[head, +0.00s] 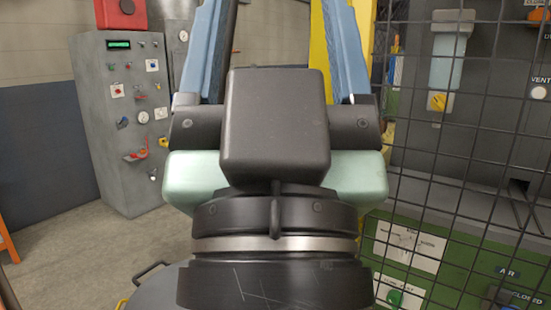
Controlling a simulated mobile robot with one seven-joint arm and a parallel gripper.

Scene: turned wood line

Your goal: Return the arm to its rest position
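My gripper (280,45) is large and close in front of the head camera, pointing up the picture. Its two blue fingers or links rise from dark pivots at left and right, with a wide gap between them, and lean slightly inward. The top edge of the picture cuts them off, so the tips are hidden. A black block sits in the middle, in front of a pale green body. Below is my black wrist with a silver ring. Nothing held shows in the visible gap.
A grey control cabinet (125,150) with knobs, a small green display and a red box (121,13) on top stands at left. A black wire mesh fence (455,130) fills the right, before green equipment (430,265). A yellow post (350,20) stands behind. Grey floor (75,250) shows at lower left.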

